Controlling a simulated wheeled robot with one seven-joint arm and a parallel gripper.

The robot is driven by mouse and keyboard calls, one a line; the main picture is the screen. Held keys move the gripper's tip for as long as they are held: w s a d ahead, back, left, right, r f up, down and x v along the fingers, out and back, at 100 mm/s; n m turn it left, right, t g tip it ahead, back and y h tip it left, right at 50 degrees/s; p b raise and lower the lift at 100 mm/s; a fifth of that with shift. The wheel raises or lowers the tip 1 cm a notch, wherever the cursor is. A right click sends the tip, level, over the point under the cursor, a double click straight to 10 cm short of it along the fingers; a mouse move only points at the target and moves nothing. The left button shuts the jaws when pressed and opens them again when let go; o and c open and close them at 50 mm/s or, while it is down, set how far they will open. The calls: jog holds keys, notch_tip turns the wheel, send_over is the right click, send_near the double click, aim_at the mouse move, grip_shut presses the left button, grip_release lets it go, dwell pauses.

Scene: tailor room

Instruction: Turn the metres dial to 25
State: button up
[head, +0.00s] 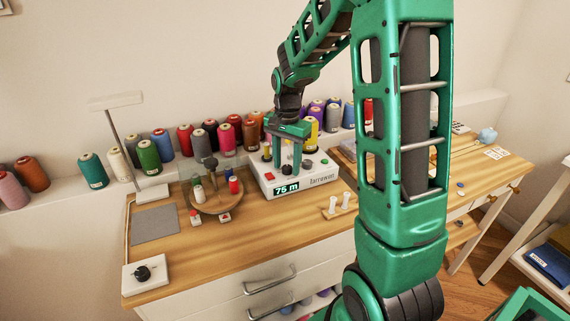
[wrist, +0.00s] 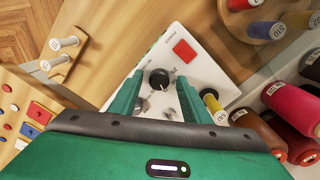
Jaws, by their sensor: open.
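A white winder box (head: 314,183) stands on the wooden bench, and its display (head: 286,188) reads "75 m". My gripper (head: 287,165) points down over the box, its fingers apart. In the wrist view, a round black dial (wrist: 160,78) on the box top appears between the tips of my open gripper (wrist: 160,84). I cannot tell whether the fingers touch it. In the head view the fingers hide the dial.
A round wooden stand (head: 208,206) with small spools is left of the box. Two white spools on a small wood base (head: 334,211) are at its right front. Thread cones (head: 148,154) line the wall behind. A white plate with a black knob (head: 143,273) lies front left.

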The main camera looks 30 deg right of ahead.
jog(key=shift+f, duration=0.1)
jog(key=shift+c, duration=0.5)
jog(key=c, duration=0.9)
jog(key=shift+c, duration=0.2)
jog(key=shift+n, duration=0.4)
jog(key=n, duration=0.3)
jog(key=shift+n, duration=0.4)
jog(key=n, duration=0.4)
jog(key=shift+n, duration=0.3)
jog(key=n, duration=0.4)
jog(key=shift+w, duration=0.1)
jog(key=shift+n, duration=2)
